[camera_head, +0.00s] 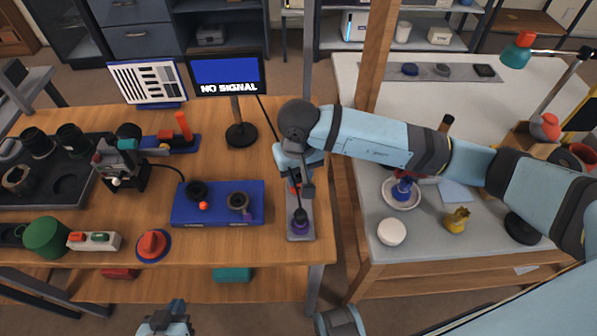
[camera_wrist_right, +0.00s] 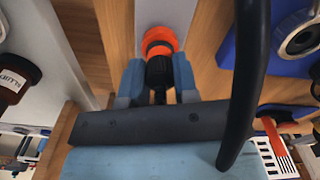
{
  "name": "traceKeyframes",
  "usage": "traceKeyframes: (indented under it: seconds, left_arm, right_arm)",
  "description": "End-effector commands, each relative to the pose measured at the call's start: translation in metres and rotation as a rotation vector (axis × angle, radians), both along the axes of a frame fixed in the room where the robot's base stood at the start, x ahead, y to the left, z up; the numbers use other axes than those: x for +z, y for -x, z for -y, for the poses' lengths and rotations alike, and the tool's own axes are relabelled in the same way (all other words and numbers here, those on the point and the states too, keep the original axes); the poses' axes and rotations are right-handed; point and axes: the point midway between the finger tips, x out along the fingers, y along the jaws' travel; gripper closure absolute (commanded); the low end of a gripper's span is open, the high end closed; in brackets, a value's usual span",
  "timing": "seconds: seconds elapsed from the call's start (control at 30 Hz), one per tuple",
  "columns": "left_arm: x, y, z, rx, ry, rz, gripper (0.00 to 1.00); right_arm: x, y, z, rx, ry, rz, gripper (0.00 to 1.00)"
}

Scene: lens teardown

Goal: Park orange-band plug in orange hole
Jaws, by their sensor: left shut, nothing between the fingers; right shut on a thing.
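My right gripper (camera_head: 302,183) is shut on the black plug (camera_wrist_right: 158,75), over the grey parking strip (camera_head: 300,238) near the wooden table's right edge. In the right wrist view an orange ring (camera_wrist_right: 160,40) sits at the plug's far end, against the pale strip (camera_wrist_right: 180,10). I cannot tell whether this orange is the plug's band or the rim of the orange hole, nor how deep the plug sits. A dark plug with purple (camera_head: 299,222) stands at the strip's near end. My left gripper (camera_head: 165,322) is shut and empty at the bottom edge.
A blue box (camera_head: 217,212) with black ring-shaped parts lies left of the strip. A black cable hangs close by my right gripper. A monitor (camera_head: 226,75) stands behind. A wooden post (camera_head: 375,50) and a white-topped table (camera_head: 430,245) are to the right.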

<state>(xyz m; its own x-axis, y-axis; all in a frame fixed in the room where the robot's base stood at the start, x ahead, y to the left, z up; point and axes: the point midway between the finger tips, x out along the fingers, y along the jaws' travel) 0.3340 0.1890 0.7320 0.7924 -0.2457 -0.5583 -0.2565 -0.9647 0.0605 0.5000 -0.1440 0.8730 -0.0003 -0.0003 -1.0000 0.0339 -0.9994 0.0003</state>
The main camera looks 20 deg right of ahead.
Motion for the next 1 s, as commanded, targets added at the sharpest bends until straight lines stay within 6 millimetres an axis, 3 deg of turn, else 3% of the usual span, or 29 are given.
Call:
traceKeyframes:
  seconds: [0.8,0.83,0.93,1.0]
  left_arm:
    - [-0.0041,-0.0003,0.0000,0.000,0.000,0.004,1.00]
    - [-0.0040,-0.0003,0.0000,0.000,0.000,0.004,1.00]
    - [-0.0040,-0.0004,0.0001,0.000,0.000,0.004,1.00]
    - [-0.0040,-0.0004,0.0000,0.000,0.000,0.004,1.00]
  right_arm:
    - [-0.0042,0.0000,0.0001,0.000,0.000,0.000,1.00]
    - [-0.0042,0.0001,0.0001,0.000,0.000,0.000,0.65]
    - [-0.0042,0.0000,0.0001,0.000,0.000,0.000,0.43]
    - [-0.0042,0.0000,0.0001,0.000,0.000,0.000,0.43]
